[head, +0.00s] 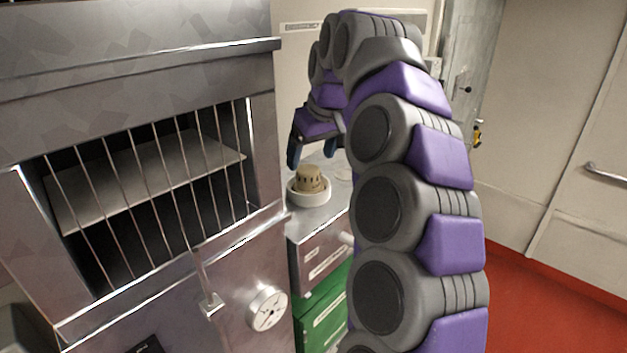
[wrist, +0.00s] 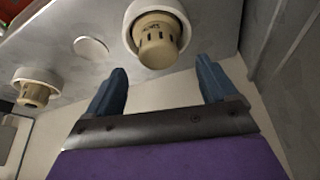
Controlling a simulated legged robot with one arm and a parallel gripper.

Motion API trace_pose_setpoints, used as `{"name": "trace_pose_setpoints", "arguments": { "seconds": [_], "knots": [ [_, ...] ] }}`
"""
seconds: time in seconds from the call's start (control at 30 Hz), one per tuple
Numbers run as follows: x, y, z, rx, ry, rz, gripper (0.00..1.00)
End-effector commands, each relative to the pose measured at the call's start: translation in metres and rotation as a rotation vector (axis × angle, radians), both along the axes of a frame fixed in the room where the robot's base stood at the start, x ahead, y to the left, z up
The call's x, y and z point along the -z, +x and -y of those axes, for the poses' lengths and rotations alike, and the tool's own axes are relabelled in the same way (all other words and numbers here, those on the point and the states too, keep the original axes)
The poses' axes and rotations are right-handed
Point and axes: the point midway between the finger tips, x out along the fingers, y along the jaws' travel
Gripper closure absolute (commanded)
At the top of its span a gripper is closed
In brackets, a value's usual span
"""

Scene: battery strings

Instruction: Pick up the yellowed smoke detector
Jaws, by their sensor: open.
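A yellowed tan smoke detector (head: 309,181) on a white round base sits on the metal top of a cabinet in the head view. The wrist view shows a tan detector (wrist: 158,40) in a white base just beyond my fingertips, and a second similar one (wrist: 34,92) at the left edge. I cannot tell for certain which of these is the one in the head view. My gripper (wrist: 162,68) is open and empty, its blue fingers apart. In the head view my gripper (head: 319,152) is above and behind the detector, its right finger partly hidden by my arm.
A large metal cabinet (head: 160,90) with a barred opening and a round dial (head: 267,308) stands close on the left. Green drawers (head: 322,322) are below the metal top. A flat white disc (wrist: 90,47) lies between the detectors. Red floor (head: 535,305) is open on the right.

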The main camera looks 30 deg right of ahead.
Motion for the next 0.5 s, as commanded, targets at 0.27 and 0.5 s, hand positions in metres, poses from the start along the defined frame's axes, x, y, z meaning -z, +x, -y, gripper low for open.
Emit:
{"name": "trace_pose_setpoints", "arguments": {
  "seconds": [0.27, 0.5],
  "knots": [
    [0.01, 0.004, 0.018, 0.0, 0.012, 0.001, 0.14],
    [0.033, 0.012, 0.027, -0.001, 0.02, -0.005, 0.14]
  ]
}}
